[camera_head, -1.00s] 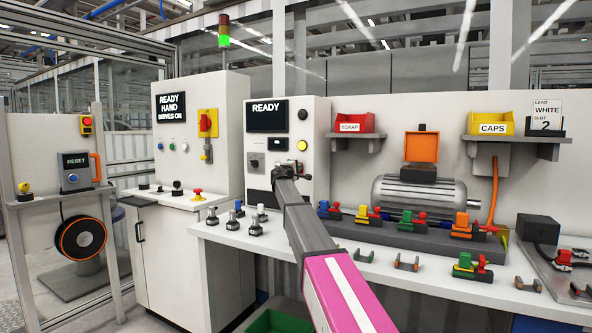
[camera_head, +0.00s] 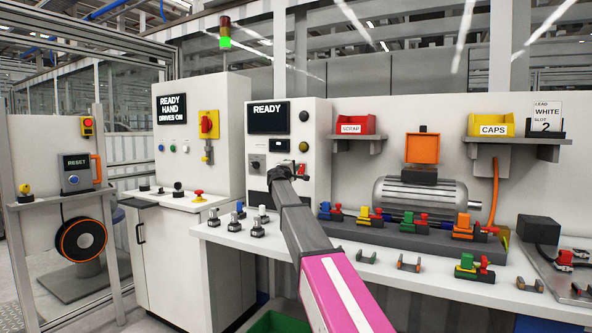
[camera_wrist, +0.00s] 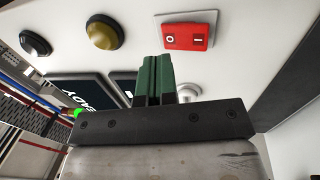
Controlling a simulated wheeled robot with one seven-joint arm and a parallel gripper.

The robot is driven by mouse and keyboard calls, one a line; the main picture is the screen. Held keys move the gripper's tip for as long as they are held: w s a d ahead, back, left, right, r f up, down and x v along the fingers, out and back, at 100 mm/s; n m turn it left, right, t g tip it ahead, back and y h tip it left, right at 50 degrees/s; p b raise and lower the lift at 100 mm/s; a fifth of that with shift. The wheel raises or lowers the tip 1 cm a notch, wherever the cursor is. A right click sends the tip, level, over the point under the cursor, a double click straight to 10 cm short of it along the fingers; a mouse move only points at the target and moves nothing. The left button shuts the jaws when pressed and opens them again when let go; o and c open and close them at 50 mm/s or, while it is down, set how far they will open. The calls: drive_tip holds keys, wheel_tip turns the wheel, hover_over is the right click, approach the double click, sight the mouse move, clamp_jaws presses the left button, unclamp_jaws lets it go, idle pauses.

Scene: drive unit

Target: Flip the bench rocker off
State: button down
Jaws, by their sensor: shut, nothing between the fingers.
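The bench rocker (camera_wrist: 188,36) is a red switch marked O and I on a pale plate, up and to the right of my fingertips in the wrist view. In the head view, a bit of the red rocker (camera_head: 303,171) shows at the end of my arm, on the bench's READY panel. My gripper (camera_wrist: 155,58) has its green fingers shut together and empty. Its tips look close to the panel and beside the rocker's O end. I cannot tell whether they touch, or which side of the rocker is pressed in.
A dark amber button (camera_wrist: 101,34) and a black knob (camera_wrist: 36,43) sit on the same panel. The READY display (camera_head: 267,116) is lit. Connectors (camera_head: 262,212) stand on the bench below. A red SCRAP bin (camera_head: 354,124) is on a shelf at the right.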

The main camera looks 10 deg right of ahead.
drive_tip(key=s+a+r, duration=0.1)
drive_tip(key=s+a, duration=0.4)
drive_tip(key=s, duration=0.2)
drive_tip(key=shift+s+a+r, duration=0.25)
drive_tip(key=shift+s, duration=0.1)
